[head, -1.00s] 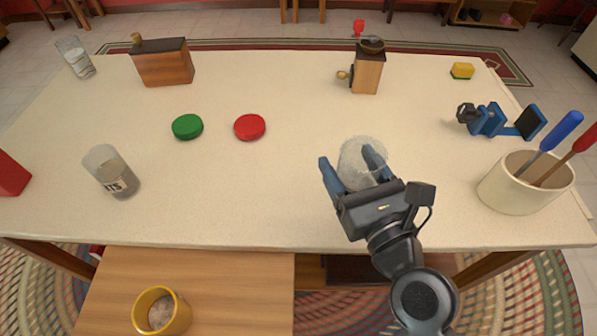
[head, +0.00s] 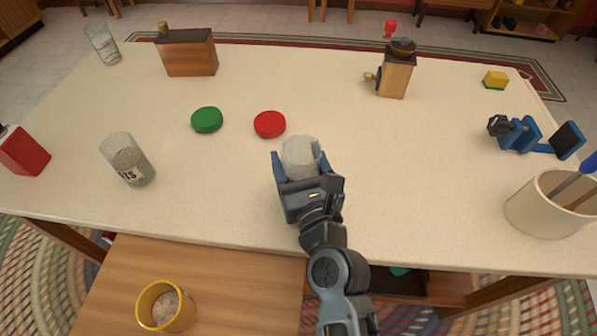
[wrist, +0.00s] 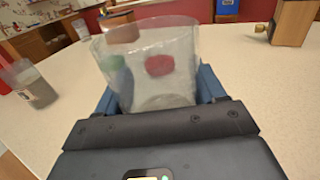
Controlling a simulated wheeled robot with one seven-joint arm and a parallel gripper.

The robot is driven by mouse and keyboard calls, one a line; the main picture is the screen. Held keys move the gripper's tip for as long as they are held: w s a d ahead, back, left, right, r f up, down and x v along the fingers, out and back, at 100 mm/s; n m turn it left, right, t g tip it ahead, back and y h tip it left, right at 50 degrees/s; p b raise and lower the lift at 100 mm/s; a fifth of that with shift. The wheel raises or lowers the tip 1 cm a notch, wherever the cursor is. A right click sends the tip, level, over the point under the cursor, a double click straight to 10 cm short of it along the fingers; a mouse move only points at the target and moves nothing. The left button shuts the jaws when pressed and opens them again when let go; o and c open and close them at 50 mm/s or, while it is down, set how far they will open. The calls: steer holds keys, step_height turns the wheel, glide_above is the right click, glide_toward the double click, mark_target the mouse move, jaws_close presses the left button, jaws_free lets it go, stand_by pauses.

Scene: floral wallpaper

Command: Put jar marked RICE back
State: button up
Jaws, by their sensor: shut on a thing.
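My gripper (head: 298,162) is shut on a clear jar (head: 300,151), which stands upright between its blue fingers. In the wrist view the held jar (wrist: 150,60) is open at the top, with pale contents low inside; no label on it can be read. Whether its base touches the table cannot be told. A second clear jar (head: 127,160) with a label ending in "TS" stands at the left of the table. A green lid (head: 207,120) and a red lid (head: 270,124) lie beyond my gripper, and both show blurred through the held jar in the wrist view.
A red container (head: 22,152) stands far left. A glass (head: 102,44), a wooden box (head: 188,52) and a grinder (head: 397,72) stand at the back. A utensil crock (head: 548,205) and blue clamp (head: 530,138) are right. A yellow mug (head: 165,306) sits on the lower wooden surface.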

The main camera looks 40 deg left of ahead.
step_height(320, 180, down, 4)
steer(key=b, duration=0.3)
steer(key=shift+r, duration=0.1)
steer(key=o, duration=0.8)
steer(key=shift+f, duration=0.2)
steer(key=shift+c, duration=0.2)
steer(key=o, duration=0.5)
steer(key=shift+c, duration=0.2)
steer(key=shift+r, duration=0.1)
